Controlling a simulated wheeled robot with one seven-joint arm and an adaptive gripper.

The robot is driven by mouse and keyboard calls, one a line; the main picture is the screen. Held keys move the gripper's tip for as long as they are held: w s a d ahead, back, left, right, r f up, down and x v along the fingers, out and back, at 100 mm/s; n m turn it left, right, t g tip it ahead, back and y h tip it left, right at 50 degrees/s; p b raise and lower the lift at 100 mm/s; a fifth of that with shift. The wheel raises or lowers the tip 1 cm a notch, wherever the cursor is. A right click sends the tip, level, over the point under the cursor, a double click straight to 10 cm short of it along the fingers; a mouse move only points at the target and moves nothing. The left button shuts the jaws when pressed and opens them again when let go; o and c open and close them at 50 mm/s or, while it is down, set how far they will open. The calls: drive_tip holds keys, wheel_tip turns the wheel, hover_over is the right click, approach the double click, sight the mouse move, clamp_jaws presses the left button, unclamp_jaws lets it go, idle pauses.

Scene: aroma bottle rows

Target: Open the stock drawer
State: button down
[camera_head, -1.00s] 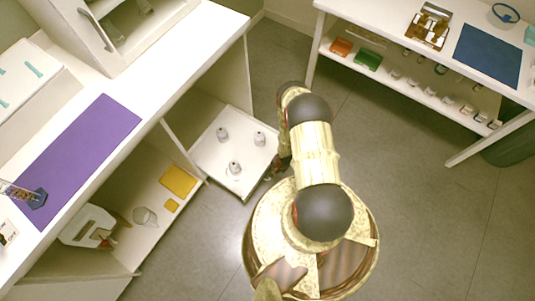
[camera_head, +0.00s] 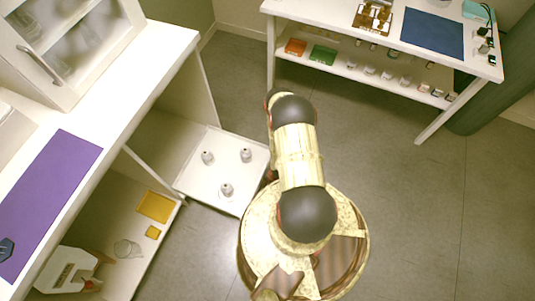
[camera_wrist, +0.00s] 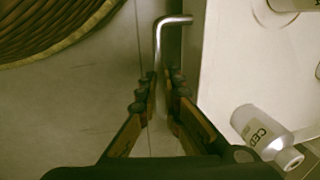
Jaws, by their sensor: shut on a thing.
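My gripper (camera_wrist: 160,92) is shut on the handle's bar. A grey-white bottle labelled "CED" (camera_wrist: 262,130) is inside the drawer, close to the front panel. In the head view my arm hides the gripper and the handle.
A purple mat (camera_head: 45,200) lies on the counter. A second table (camera_head: 350,75) stands at the back right. Grey floor (camera_head: 400,200) is clear at right.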

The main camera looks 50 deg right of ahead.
drive_tip(key=c, duration=1.9)
unclamp_jaws()
drive_tip(key=shift+f, duration=0.1)
drive_tip(key=shift+s+d+r, duration=0.15)
drive_tip(key=shift+s+r, duration=0.2)
drive_tip(key=shift+r, duration=1.6)
drive_tip(key=shift+s+d+r, duration=0.1)
drive_tip(key=shift+s+r, duration=0.3)
drive_tip(key=shift+r, duration=1.6)
drive_tip(key=shift+s+d+r, duration=0.15)
drive_tip(key=shift+s+r, duration=0.2)
drive_tip(key=shift+r, duration=1.6)
